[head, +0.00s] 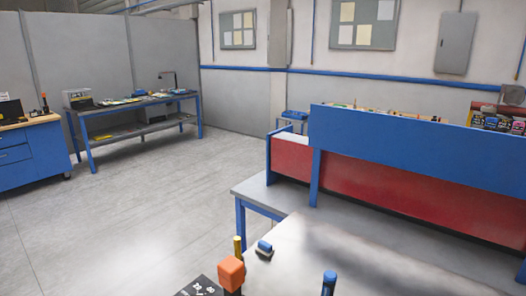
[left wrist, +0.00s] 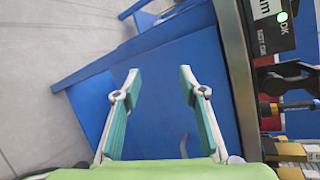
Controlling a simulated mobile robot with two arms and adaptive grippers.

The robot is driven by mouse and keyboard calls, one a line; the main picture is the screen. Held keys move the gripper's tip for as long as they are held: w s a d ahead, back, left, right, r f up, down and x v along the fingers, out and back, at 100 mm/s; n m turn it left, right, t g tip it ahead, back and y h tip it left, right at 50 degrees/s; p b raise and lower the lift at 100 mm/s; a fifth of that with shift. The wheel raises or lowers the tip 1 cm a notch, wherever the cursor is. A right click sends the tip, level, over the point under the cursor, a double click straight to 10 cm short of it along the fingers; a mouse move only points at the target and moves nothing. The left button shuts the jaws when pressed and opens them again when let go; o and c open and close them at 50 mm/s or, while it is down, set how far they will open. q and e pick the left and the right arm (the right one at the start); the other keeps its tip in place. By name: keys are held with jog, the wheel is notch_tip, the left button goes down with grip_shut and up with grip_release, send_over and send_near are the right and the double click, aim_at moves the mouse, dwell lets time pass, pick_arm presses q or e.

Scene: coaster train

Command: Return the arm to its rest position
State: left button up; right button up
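My left gripper (left wrist: 160,76) shows in the left wrist view. Its two pale fingers with teal pads stand wide apart, and nothing is between them. Behind the fingers is a blue surface (left wrist: 165,40), like the side of a bench or cabinet. I see no contact with it. Neither gripper and neither arm is in the head view. My right gripper shows in no view.
In the head view, a grey worktop (head: 330,262) holds an orange block (head: 231,273) and small blue-topped items. A blue and red panel (head: 400,175) rises behind. Open floor (head: 130,205) lies left. In the wrist view, a metal edge (left wrist: 238,85) and tools sit right.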

pick_arm(q)
jog(key=s+a+f+n+g+y, duration=0.1)
jog(key=s+f+n+g, duration=0.1)
jog(key=s+f+n, duration=0.45)
jog(key=s+a+f+n+g+y, duration=0.1)
jog(key=s+f+n+g, duration=0.15)
jog(key=f, duration=0.65)
jog(key=s+a+f+n+g+y, duration=0.1)
jog(key=s+f+n, duration=0.35)
jog(key=f, duration=0.35)
jog(key=s+d+f+n+g, duration=0.2)
jog(key=s+f+n, duration=0.3)
jog(key=s, duration=0.6)
jog(key=s+d+f+n+g+b, duration=0.1)
jog(key=s+f+n+g, duration=0.3)
jog(key=s, duration=0.7)
notch_tip(320, 180, down, 2)
jog(key=shift+s+d+f+n+g+y, duration=0.25)
jog(key=shift+s+d+n+g+y, duration=0.1)
jog(key=shift+s+d+g, duration=0.15)
